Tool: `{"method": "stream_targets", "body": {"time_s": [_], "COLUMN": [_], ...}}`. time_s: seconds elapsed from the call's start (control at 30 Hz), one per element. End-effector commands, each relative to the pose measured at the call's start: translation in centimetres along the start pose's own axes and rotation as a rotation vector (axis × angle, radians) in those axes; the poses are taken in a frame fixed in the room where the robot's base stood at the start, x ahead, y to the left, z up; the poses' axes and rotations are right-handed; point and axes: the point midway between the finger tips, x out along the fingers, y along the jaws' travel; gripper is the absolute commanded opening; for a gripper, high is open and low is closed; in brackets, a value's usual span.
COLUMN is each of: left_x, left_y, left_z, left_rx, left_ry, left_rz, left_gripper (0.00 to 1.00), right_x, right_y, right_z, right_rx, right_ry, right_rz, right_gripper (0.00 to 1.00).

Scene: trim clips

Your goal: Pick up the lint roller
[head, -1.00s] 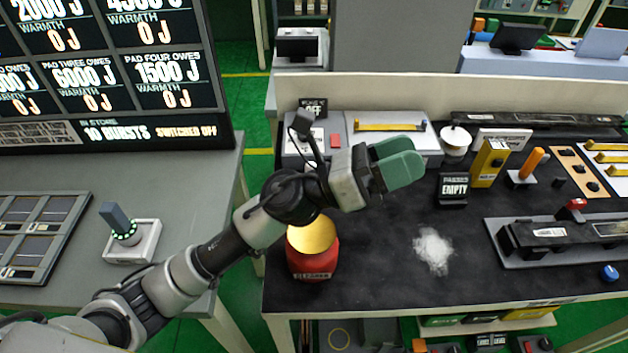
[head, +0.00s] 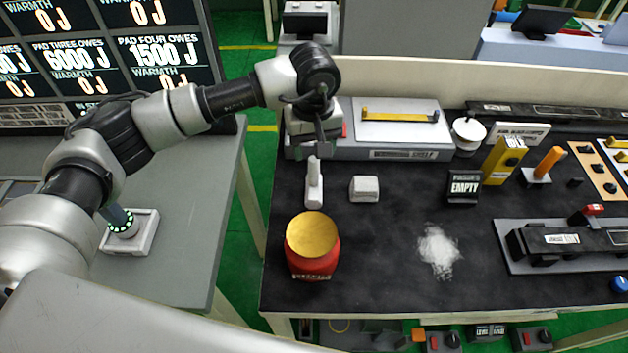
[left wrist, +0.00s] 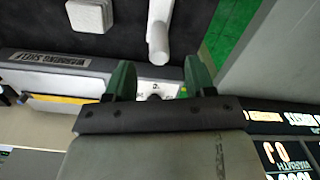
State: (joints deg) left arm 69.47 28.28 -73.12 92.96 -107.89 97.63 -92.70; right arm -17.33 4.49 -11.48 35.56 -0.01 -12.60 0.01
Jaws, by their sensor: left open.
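A white piece with a rounded, stick-like part, which looks like the lint roller (head: 313,188), is at the left side of the black bench top. It also shows in the left wrist view (left wrist: 160,30), just beyond the fingertips. My left gripper (head: 321,148) is behind it in the head view, pointing down, mostly hidden by its own wrist. In the left wrist view its two green fingers (left wrist: 158,80) are apart, with nothing between them touching both. My right gripper is not in view.
A white block (head: 364,188) lies just right of the white piece. A red jar with a gold lid (head: 312,262) stands in front. A grey box with a yellow handle (head: 395,145) is behind. White fluff (head: 437,250) lies on the bench; the bench between is clear.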

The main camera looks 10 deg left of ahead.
Motion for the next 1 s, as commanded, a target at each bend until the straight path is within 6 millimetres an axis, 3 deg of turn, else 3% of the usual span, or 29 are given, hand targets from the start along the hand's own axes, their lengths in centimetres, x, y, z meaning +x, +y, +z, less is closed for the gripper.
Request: {"method": "stream_targets", "body": {"time_s": [0.27,0.5,0.8,1.0], "left_x": [2.2,5.7,6.4,6.4], "left_y": [0.0,0.0,0.1,0.1], "left_z": [0.3,0.4,0.3,0.3], "left_rx": [0.0,-0.001,0.001,0.0], "left_ry": [-0.006,-0.004,-0.001,-0.002], "left_rz": [0.001,0.002,0.004,0.004], "left_gripper": [0.54,0.54,0.54,0.24], "right_x": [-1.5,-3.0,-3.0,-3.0], "right_y": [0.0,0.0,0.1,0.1], "right_z": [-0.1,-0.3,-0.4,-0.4], "right_rx": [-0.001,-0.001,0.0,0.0], "right_ry": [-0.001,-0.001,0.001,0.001], "right_rz": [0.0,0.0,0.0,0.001], "right_gripper": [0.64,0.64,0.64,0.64]}}
